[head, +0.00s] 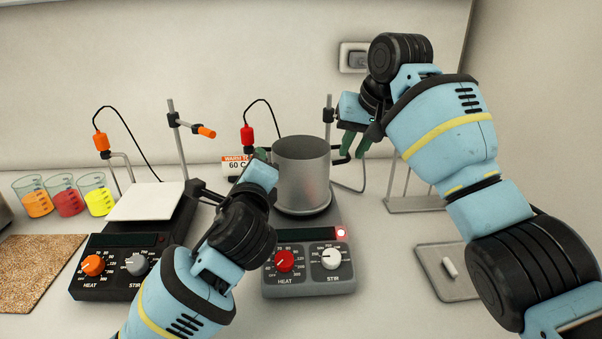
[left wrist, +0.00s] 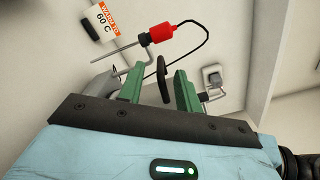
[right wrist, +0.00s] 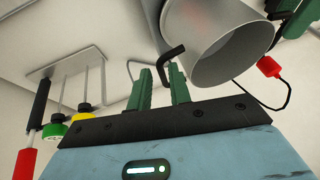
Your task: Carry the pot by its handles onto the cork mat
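The grey metal pot (head: 301,172) stands upright on the right-hand hot plate (head: 310,280), which has a red knob. Its black right handle (head: 343,157) shows in the head view. The cork mat (head: 36,268) lies flat at the far left. My left gripper (left wrist: 160,80) is open, with a black handle (left wrist: 163,80) showing between its green fingers. My right gripper (right wrist: 158,72) is open beside the pot (right wrist: 215,45); the other black handle (right wrist: 172,52) reaches toward the gap between its fingertips. Contact with either handle cannot be told.
A second hot plate (head: 125,265) with a white top stands between the mat and the pot. Beakers of orange, red and yellow liquid (head: 68,199) stand behind the mat. A stand rod (head: 328,120) rises behind the pot. A grey tray (head: 447,275) lies at right.

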